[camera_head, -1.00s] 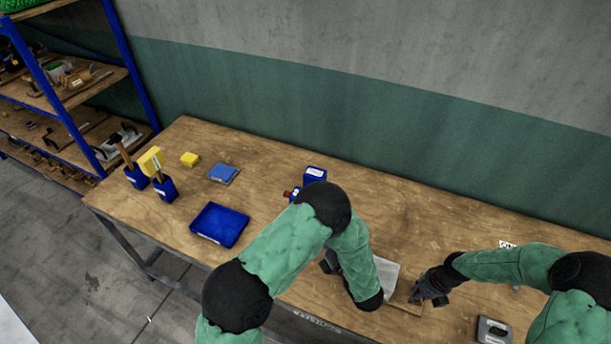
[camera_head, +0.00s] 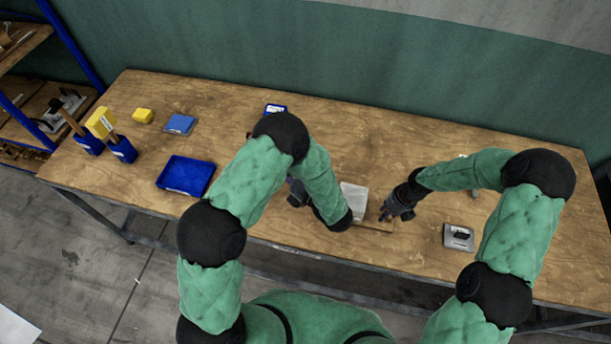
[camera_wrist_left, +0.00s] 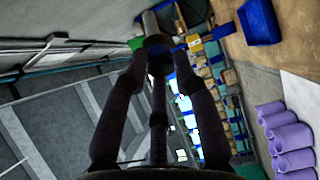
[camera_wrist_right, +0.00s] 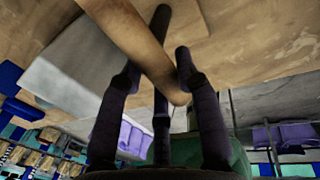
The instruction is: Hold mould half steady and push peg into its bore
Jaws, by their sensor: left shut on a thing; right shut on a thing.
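My left gripper (camera_head: 297,194) is low over the table, left of a pale grey flat piece (camera_head: 352,198). In the left wrist view its fingers close around a grey metallic cylinder (camera_wrist_left: 152,24) with a dark lower part; I cannot tell whether this is the peg. My right gripper (camera_head: 386,214) is at the right of the pale piece, near the front edge. In the right wrist view its fingers are shut on a tan, rod-like wooden piece (camera_wrist_right: 135,38), with the pale piece (camera_wrist_right: 75,75) beside it. No bore is visible, and I cannot identify the mould half.
A grey block with a dark recess (camera_head: 459,238) lies right of my right gripper.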

